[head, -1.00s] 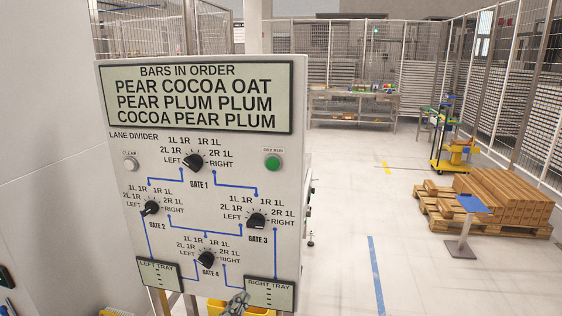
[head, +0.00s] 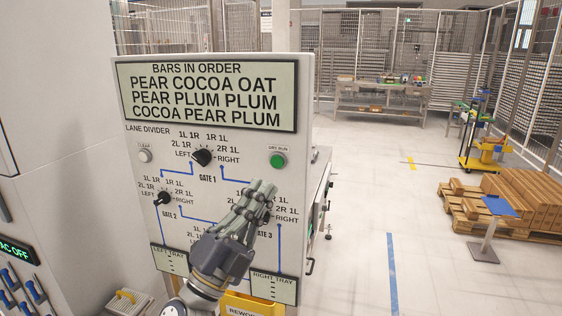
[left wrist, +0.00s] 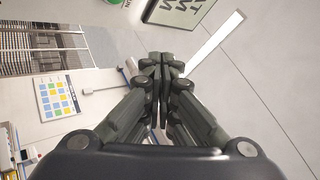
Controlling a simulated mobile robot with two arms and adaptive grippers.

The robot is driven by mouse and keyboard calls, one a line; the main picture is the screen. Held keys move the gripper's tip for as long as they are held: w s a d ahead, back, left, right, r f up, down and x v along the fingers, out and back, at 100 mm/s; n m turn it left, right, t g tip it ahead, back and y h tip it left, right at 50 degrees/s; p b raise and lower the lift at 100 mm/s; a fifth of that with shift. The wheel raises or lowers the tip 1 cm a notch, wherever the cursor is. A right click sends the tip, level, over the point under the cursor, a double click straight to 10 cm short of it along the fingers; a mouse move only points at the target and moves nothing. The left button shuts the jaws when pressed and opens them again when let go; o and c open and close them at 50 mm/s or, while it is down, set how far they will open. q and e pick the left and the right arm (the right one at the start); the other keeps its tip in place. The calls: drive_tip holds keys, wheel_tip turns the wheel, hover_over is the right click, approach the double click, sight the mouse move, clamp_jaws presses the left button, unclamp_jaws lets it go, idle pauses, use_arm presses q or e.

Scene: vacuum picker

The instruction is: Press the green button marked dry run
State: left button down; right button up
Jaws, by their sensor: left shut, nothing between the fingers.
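The round green button (head: 278,160) labelled DRY RUN sits at the upper right of the white lane divider panel (head: 140,112). My left gripper (head: 265,186) is shut and empty. In the head view its fingertips show just below and slightly left of the green button, over the gate 3 knob, which is mostly hidden behind it. I cannot tell how far the fingertips are from the panel. In the left wrist view the closed fingers (left wrist: 162,62) point up the picture, and a green bit shows at the top edge. My right gripper is not in view.
A CLEAR button (head: 145,156) and the gate 1 knob (head: 202,157) lie left of the green button. The display (head: 210,95) above lists bars. A yellow rework bin (head: 240,306) is below. Open floor lies right, with a pallet of boxes (head: 510,195).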

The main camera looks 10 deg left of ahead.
sight(277, 162)
use_arm(q)
drive_tip(key=shift+a, duration=0.15)
drive_tip(key=shift+w, duration=0.1)
drive_tip(key=shift+w+d+b, duration=0.2)
drive_tip(key=shift+w+b, duration=1.05)
drive_tip(key=shift+w, duration=3.1)
drive_tip(key=shift+w, duration=0.45)
drive_tip(key=shift+w, duration=0.3)
drive_tip(key=shift+s, duration=0.8)
